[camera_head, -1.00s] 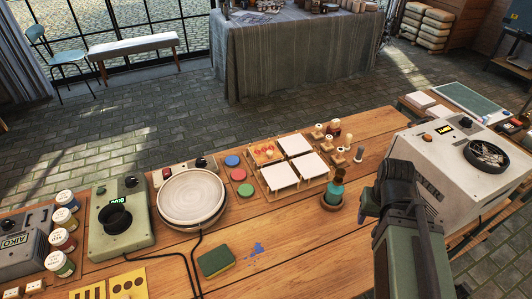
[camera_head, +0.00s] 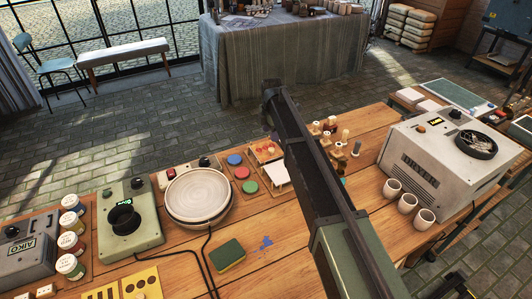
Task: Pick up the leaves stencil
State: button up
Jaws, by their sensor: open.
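No leaf-patterned stencil can be made out. Two yellow stencils lie at the bottom left edge of the table, partly cut off by the frame: a striped stencil (camera_head: 103,292) and a dotted stencil (camera_head: 142,284) with round holes. My arm reaches from the lower right up over the table's middle. My gripper's jaws cannot be made out beyond the arm's dark upper end.
A round wheel plate (camera_head: 198,196) stands mid-table, with a green sponge (camera_head: 228,254) in front. A green device (camera_head: 130,222) and paint jars (camera_head: 71,243) stand left. White cups (camera_head: 408,203) and a large grey machine (camera_head: 440,155) stand right.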

aim_at(271, 149)
notch_tip(271, 149, down, 10)
jog(key=b, duration=0.8)
jog(key=shift+b, duration=0.4)
jog(key=shift+r, duration=0.15)
jog(key=c, duration=1)
